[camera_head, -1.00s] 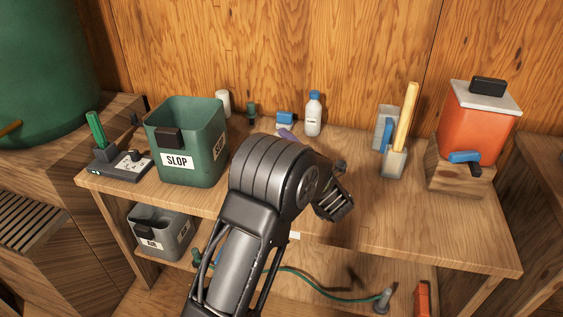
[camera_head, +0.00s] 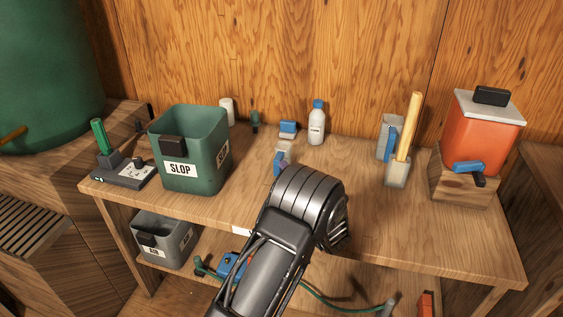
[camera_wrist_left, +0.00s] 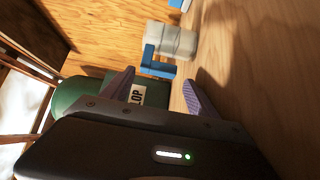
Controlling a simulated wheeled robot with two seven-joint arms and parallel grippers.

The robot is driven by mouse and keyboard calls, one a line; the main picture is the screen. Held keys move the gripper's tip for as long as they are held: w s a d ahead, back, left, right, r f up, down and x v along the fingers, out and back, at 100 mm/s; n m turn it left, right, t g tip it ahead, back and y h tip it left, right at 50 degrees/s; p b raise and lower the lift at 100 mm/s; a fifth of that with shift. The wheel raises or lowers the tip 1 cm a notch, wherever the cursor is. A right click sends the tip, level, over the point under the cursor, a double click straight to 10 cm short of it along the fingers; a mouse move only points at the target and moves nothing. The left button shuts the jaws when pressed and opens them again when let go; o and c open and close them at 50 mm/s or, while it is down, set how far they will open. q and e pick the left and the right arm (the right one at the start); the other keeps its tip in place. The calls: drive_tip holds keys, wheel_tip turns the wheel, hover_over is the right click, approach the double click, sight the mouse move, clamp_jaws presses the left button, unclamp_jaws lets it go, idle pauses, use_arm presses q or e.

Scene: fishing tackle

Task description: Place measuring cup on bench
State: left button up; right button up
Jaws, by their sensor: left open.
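The measuring cup (camera_head: 284,146), pale grey with a blue handle, stands on the wooden bench right of the green SLOP bucket. It also shows in the left wrist view (camera_wrist_left: 172,38), its blue handle facing my fingers. My left gripper (camera_wrist_left: 158,84) is open and empty, with the cup just beyond its fingertips and apart from them as far as I can tell. My right gripper is not in view.
The SLOP bucket (camera_head: 190,150) stands left of the cup. A small blue-topped item (camera_head: 288,128) and a white bottle (camera_head: 317,125) are behind it. A blue-handled item (camera_head: 390,138), a yellow-handled tool (camera_head: 408,130) and an orange dispenser (camera_head: 483,135) stand to the right. The bench's (camera_head: 440,235) front right is clear.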

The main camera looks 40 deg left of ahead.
sight(275, 165)
use_arm(q)
drive_tip(key=shift+w+a+r, duration=0.15)
drive_tip(key=shift+a, duration=0.25)
drive_tip(key=x, duration=0.6)
drive_tip(key=shift+a+p, duration=0.15)
drive_tip(key=shift+p, duration=0.2)
clamp_jaws()
idle(0.8)
wheel_tip(275, 165, up, 10)
drive_tip(key=shift+r, duration=0.1)
idle(0.4)
idle(0.5)
